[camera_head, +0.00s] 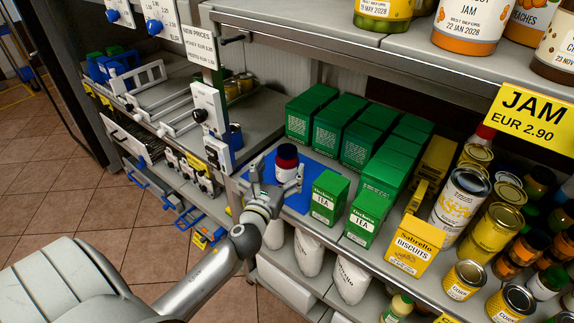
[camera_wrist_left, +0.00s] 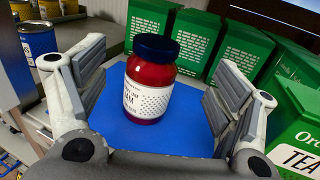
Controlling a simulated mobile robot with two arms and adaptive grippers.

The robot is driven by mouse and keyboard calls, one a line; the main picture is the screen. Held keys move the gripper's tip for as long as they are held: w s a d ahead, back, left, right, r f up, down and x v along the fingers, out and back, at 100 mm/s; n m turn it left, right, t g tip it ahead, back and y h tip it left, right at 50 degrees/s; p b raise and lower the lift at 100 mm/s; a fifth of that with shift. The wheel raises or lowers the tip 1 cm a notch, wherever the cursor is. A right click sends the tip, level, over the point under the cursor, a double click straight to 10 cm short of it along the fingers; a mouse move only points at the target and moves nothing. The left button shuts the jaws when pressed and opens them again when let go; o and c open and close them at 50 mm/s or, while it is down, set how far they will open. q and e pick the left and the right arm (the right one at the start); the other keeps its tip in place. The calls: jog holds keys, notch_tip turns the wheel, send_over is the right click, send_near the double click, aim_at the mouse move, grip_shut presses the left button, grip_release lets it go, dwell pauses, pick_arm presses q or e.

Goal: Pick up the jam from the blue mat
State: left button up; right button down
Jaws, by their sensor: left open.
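The jam (camera_head: 287,163) is a red jar with a dark blue lid and a white label. It stands upright on the blue mat (camera_head: 302,200) on the middle shelf. In the left wrist view the jam (camera_wrist_left: 150,82) is between the fingers, a little beyond them, with a gap on both sides. The blue mat (camera_wrist_left: 180,125) shows around it. My left gripper (camera_head: 277,182) is open at the front of the jar, with its fingers spread to either side. It also shows in the left wrist view (camera_wrist_left: 158,95). My right gripper is not in view.
Green tea boxes (camera_head: 327,196) stand close right of the mat, and more green boxes (camera_head: 310,112) stand behind it. A white dispenser (camera_head: 210,125) is at left. Yellow biscuits (camera_head: 415,246) and several cans (camera_head: 492,232) fill the right. An upper shelf (camera_head: 400,45) overhangs the back.

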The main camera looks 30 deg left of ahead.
aim_at(284, 159)
pick_arm(q)
jog(key=x, duration=0.7)
jog(key=shift+w+a+f, duration=0.15)
jog(key=shift+a+f, duration=0.1)
jog(key=shift+a, duration=0.05)
jog(key=c, duration=1.4)
jog(key=shift+r, duration=0.15)
jog(key=shift+c, duration=0.7)
